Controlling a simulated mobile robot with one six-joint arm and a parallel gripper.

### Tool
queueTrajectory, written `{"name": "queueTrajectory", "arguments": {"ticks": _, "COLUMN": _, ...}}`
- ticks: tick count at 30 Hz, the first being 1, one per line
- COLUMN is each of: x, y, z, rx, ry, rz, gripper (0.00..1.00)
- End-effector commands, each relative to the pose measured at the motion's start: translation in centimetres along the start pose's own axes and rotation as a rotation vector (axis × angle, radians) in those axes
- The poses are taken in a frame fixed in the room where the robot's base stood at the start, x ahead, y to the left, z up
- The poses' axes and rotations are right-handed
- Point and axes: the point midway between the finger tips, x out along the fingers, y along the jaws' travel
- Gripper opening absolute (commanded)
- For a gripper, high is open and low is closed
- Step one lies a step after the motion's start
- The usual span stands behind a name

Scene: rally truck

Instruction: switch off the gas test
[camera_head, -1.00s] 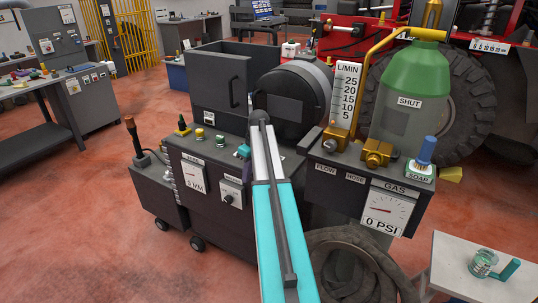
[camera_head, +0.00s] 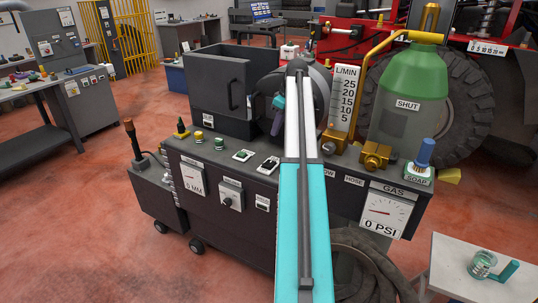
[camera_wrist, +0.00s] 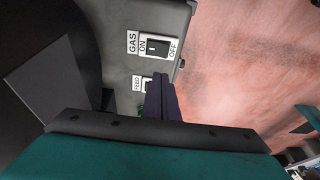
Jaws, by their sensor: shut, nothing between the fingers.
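The gas switch (camera_wrist: 158,47) is a black rocker in a white plate labelled GAS, ON and OFF, near the top of the wrist view. Which side is pressed I cannot tell. A smaller switch labelled FEED (camera_wrist: 146,83) lies between it and my gripper. My gripper (camera_wrist: 160,90) is shut and empty, its dark fingers partly covering the FEED plate; it appears apart from the gas switch. In the head view my gripper (camera_head: 277,122) hangs above the back of the console (camera_head: 207,160). Two small switches (camera_head: 243,156) (camera_head: 268,165) sit on the console top, their labels unreadable.
A gauge (camera_head: 388,212) labelled GAS reads 0 PSI. A green-topped cylinder (camera_head: 413,75) marked SHUT, brass fittings (camera_head: 376,156) and a flow scale (camera_head: 345,95) stand right of my arm.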

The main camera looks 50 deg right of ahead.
Motion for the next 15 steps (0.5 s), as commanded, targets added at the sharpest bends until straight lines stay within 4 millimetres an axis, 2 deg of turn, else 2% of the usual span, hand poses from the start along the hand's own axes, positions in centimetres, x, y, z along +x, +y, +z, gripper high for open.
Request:
{"name": "queueTrajectory", "arguments": {"ticks": 8, "x": 1.1, "y": 0.0, "z": 0.0, "rx": 0.001, "ry": -0.001, "rz": -0.001, "gripper": 0.0}}
{"name": "queueTrajectory", "arguments": {"ticks": 15, "x": 3.6, "y": -0.1, "z": 0.0, "rx": 0.001, "ry": -0.001, "rz": -0.001, "gripper": 0.0}}
